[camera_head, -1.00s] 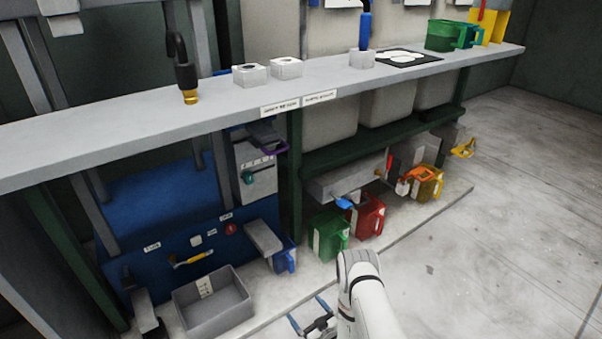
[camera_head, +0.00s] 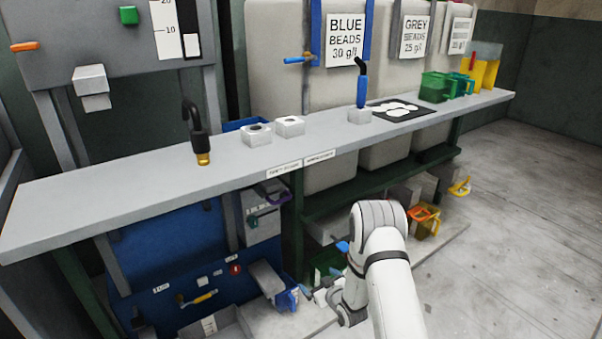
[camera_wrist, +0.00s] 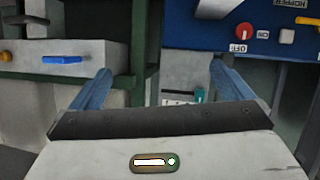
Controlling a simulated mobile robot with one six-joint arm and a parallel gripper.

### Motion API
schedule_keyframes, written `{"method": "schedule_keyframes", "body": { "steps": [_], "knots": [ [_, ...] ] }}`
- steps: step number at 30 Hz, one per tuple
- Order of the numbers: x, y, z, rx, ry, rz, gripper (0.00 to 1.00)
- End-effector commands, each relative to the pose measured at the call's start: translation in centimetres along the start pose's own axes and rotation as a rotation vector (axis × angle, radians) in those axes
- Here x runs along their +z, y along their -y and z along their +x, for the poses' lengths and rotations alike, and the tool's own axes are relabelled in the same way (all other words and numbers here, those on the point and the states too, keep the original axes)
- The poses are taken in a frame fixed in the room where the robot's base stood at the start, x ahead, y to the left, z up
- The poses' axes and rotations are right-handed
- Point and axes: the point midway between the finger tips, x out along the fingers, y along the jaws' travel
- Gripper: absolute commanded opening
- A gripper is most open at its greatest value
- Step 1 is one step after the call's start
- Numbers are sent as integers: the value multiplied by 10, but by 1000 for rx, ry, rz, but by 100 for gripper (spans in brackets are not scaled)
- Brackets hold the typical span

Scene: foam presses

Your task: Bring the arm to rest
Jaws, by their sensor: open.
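My gripper (camera_wrist: 160,95) shows in the wrist view with its two blue fingers spread wide and nothing between them. In the head view my white arm rises at the lower middle, in front of the lower shelf, and its gripper (camera_head: 318,295) is small and partly hidden by the wrist. The gripper is below the level of the grey bench (camera_head: 130,195), near the blue panel with its red knob (camera_wrist: 236,32).
The bench carries white blocks (camera_head: 289,126), a black hose with a brass tip (camera_head: 203,158), a black mat (camera_head: 425,113) and green jugs (camera_head: 436,86). An orange-handled jug (camera_head: 425,222) stands below, right of my arm. Open floor (camera_head: 530,210) lies to the right.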

Motion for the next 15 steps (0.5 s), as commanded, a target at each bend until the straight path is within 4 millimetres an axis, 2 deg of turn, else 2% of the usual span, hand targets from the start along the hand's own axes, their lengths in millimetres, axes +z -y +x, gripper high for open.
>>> {"method": "schedule_keyframes", "body": {
  "steps": [1,3,8,11,15],
  "knots": [
    [-40,-14,-13,19,29,-4,100],
    [-74,-28,-28,43,84,-4,100],
    [-147,-56,-73,100,206,14,100],
    [-190,-70,-107,133,280,32,100],
    [-246,-82,-163,176,382,70,100]
  ]
}}
